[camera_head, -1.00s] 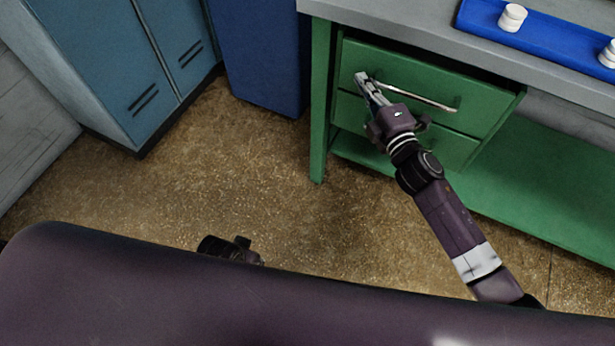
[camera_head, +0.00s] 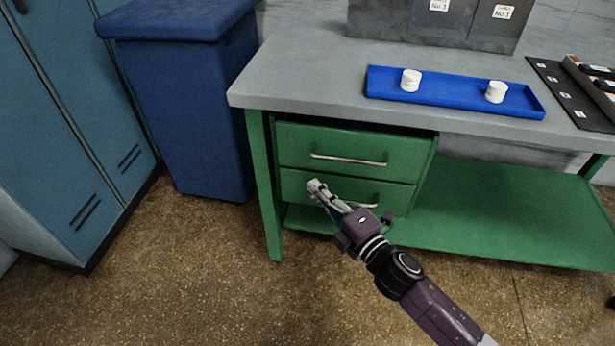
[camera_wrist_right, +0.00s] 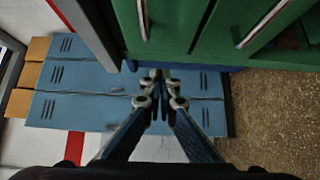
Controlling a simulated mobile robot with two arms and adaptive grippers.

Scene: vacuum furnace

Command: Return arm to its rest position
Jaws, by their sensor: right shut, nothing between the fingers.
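My right gripper (camera_head: 318,187) is shut and empty in the head view. It is in front of the lower green drawer (camera_head: 300,188), below the handle of the upper drawer (camera_head: 350,160). In the right wrist view the closed fingertips (camera_wrist_right: 160,76) meet in the middle, with nothing between them. Two drawer handles show above them in that view, apart from the fingers. My left gripper is not in view.
A grey-topped green workbench (camera_head: 310,85) holds a blue tray (camera_head: 450,97) with two white round pieces. The brown floor (camera_head: 190,270) is clear in front.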

